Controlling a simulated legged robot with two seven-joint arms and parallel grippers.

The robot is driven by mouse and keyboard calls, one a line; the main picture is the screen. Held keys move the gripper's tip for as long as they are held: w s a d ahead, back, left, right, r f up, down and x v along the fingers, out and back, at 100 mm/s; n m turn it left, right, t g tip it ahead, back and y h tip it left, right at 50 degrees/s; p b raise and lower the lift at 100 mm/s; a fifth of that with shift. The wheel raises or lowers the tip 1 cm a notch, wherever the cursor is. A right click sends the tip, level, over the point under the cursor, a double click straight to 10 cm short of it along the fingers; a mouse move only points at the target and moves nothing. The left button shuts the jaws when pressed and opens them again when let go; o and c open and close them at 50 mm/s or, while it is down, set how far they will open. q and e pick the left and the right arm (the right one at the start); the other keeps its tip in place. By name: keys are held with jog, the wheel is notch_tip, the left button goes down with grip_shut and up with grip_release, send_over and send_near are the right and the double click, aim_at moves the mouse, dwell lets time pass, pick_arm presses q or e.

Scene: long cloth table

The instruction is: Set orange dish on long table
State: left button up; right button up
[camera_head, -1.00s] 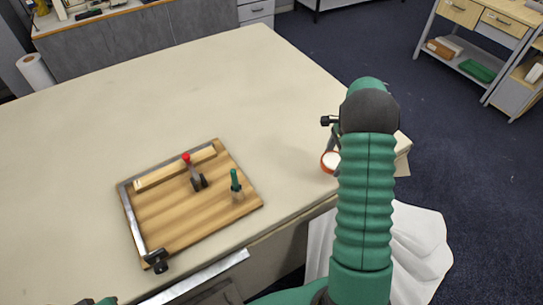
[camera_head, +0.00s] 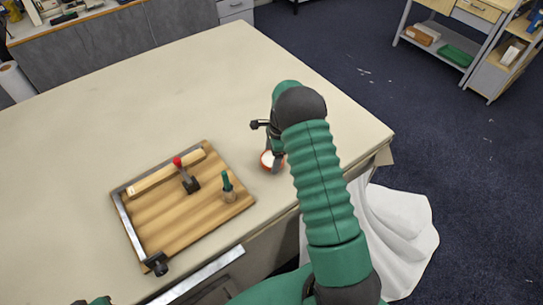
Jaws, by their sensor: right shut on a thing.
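The orange dish (camera_head: 266,160), small and round with a white inside, is at my right gripper (camera_head: 273,150), partly hidden behind it. My right gripper is shut on the dish, over the right part of the long table (camera_head: 190,90), near its front edge. I cannot tell whether the dish touches the cloth. A small green part of my left arm shows at the bottom left edge; its gripper is out of view.
A wooden board (camera_head: 185,205) with a metal edge, a red-knobbed clamp (camera_head: 184,172) and a green-handled tool (camera_head: 227,185) lies left of the dish. White cloth (camera_head: 395,225) hangs at the right. The table's middle and back are clear.

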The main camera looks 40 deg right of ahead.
jog(key=shift+w+d+f, duration=0.15)
jog(key=shift+d+f, duration=0.1)
jog(key=shift+f, duration=0.25)
jog(key=o, duration=1.8)
jog(key=shift+o, duration=1.3)
jog(key=shift+a, duration=0.2)
jog(key=shift+r, duration=0.1)
notch_tip(320, 180, up, 12)
jog(key=d+b, duration=0.1)
jog(key=shift+s+d, duration=0.25)
jog(key=shift+s, duration=0.2)
